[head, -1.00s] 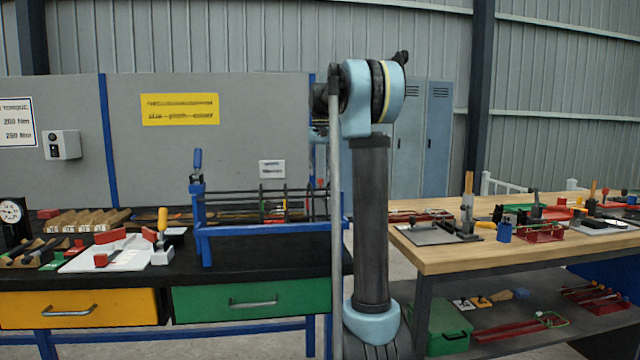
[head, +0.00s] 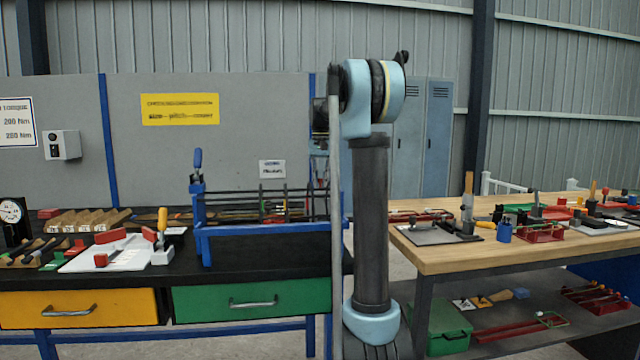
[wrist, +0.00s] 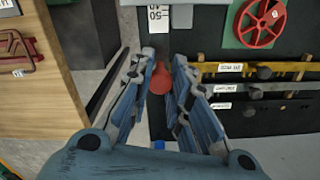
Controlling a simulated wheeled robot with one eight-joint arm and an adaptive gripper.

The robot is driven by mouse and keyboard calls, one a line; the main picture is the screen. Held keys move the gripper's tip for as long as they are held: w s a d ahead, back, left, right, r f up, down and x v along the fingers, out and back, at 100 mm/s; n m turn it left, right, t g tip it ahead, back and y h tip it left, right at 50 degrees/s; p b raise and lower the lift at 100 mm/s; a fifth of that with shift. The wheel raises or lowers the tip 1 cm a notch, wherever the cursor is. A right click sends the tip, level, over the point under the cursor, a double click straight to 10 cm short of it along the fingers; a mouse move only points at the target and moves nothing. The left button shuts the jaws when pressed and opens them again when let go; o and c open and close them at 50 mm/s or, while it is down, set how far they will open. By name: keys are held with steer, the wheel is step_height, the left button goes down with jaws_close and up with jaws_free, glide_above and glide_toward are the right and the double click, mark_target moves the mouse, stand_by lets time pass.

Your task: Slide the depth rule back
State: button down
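In the wrist view, a white strip with printed numbers (wrist: 158,18), which looks like the depth rule, points up from between my fingertips. A red knob-like piece (wrist: 160,79) lies below the strip, in line with it. My gripper (wrist: 161,68) has its two blue-grey fingers on either side of the red piece, with a narrow gap between the tips. I cannot tell whether the fingers touch it. In the head view my gripper is mostly hidden behind my arm, and the rule cannot be made out.
A red wheel (wrist: 260,20) and labelled yellow and grey bars (wrist: 265,67) lie right of my gripper. A wooden bench (wrist: 50,80) is at the left. In the head view, a blue frame (head: 268,229) with dark rods stands on the black bench beside my arm.

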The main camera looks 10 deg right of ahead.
steer(key=shift+w, duration=2.2)
steer(key=c, duration=1.5)
jaws_free()
steer(key=shift+o, duration=0.2)
step_height(320, 180, up, 12)
steer(key=shift+f, duration=0.1)
